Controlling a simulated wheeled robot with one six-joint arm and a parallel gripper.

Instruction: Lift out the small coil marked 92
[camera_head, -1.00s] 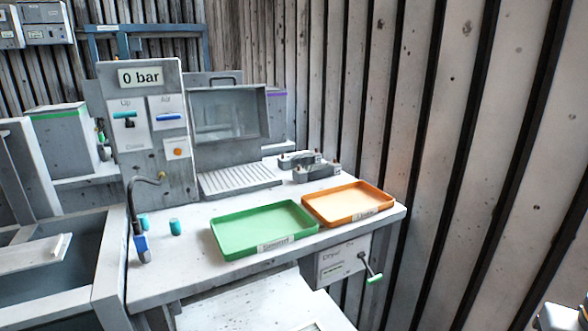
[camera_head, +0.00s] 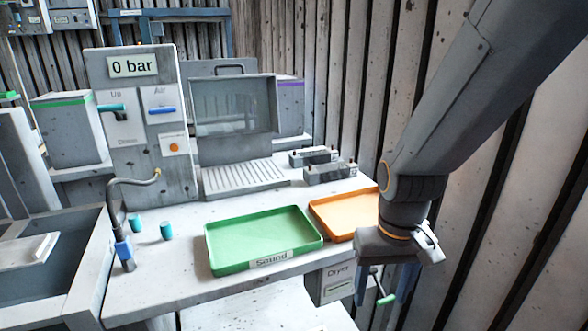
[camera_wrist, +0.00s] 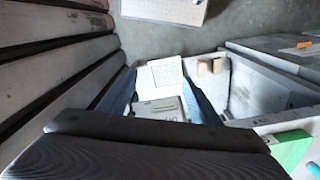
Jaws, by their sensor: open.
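I see no coil with a readable 92 in either view. Two small grey blocks with terminals on top, one (camera_head: 330,172) in front of the other (camera_head: 313,157), stand at the back right of the bench; I cannot read any marks on them. My gripper (camera_head: 383,283) is open and empty, pointing down in front of the orange tray and the dryer crank, at the bench's right end. In the wrist view its two fingers (camera_wrist: 160,88) are spread apart, with a pale dryer front below between them.
A green tray (camera_head: 262,232) labelled Sound and an orange tray (camera_head: 338,213), partly hidden by my arm, lie empty on the bench. A 0 bar panel (camera_head: 132,66), a windowed box (camera_head: 233,106) and a dryer crank (camera_head: 387,299) are near.

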